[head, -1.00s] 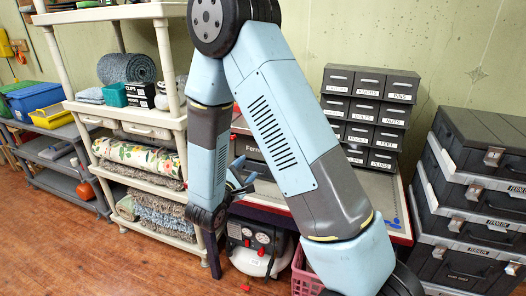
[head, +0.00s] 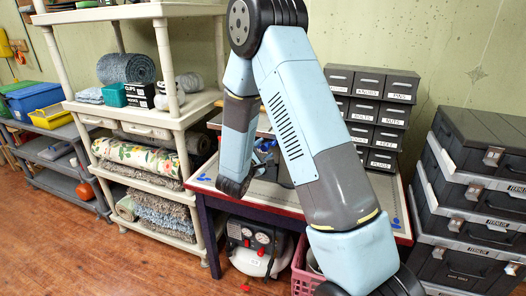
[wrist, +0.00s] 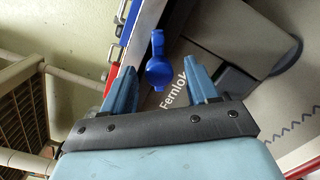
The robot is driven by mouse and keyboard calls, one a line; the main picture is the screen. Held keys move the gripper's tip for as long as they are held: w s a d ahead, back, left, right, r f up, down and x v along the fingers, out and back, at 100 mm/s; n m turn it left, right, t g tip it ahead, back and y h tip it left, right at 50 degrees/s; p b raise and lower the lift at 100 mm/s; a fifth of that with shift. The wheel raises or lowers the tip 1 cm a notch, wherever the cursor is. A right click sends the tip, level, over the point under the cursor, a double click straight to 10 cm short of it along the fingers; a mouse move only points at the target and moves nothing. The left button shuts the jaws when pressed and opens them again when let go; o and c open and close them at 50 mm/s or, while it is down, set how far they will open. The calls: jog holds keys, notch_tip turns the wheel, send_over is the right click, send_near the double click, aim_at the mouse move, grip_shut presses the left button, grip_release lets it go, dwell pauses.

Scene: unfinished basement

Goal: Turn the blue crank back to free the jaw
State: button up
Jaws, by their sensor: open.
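The blue crank (wrist: 158,66) shows in the wrist view as a bright blue handle with a rounded end, beside a grey body (wrist: 185,75) lettered "Fernlok". My gripper (wrist: 160,72) is open, its two blue fingers apart with the crank's rounded end between them in the picture. I cannot tell how deep the crank sits between the fingers, and no contact shows. In the head view my gripper (head: 260,158) is over the left part of the workbench (head: 290,200), and my arm hides much of the device. The jaw is not clearly visible.
Dark labelled drawers (head: 372,110) stand at the back of the bench. A cream shelf unit (head: 150,115) with rugs is close on the left. Stacked black cases (head: 480,190) stand right. A compressor (head: 255,245) and a pink crate (head: 305,270) are under the bench.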

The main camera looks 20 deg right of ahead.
jog(key=shift+w, duration=0.15)
jog(key=shift+d, duration=0.1)
jog(key=c, duration=1)
